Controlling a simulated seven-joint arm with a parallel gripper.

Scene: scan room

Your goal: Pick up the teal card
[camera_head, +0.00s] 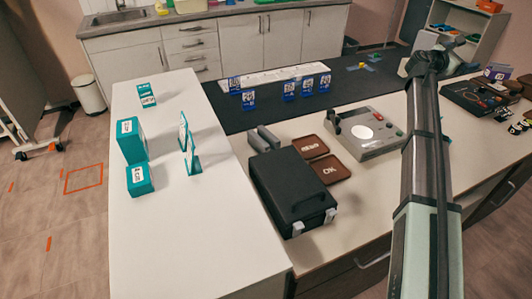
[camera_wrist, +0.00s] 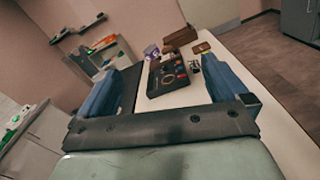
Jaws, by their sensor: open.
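Several teal pieces stand on the white table at the left in the head view. Two thin teal cards stand upright, one at the back (camera_head: 183,132) and one in front (camera_head: 192,160). Teal boxes with white labels stand left of them, a taller one (camera_head: 131,142) and a lower one (camera_head: 139,182). Another teal piece (camera_head: 147,94) with a label is farther back. Which one is the named card I cannot tell. My gripper (camera_wrist: 168,72) is open and empty in the wrist view, its blue fingers wide apart. It is far right of the teal pieces, which the wrist view does not show.
A black case (camera_head: 294,188), brown trays (camera_head: 330,168) and a grey device (camera_head: 365,133) stand between my arm and the white table (camera_head: 215,235). Blue labelled cards (camera_head: 289,90) stand on the dark mat behind. The white table's front is clear.

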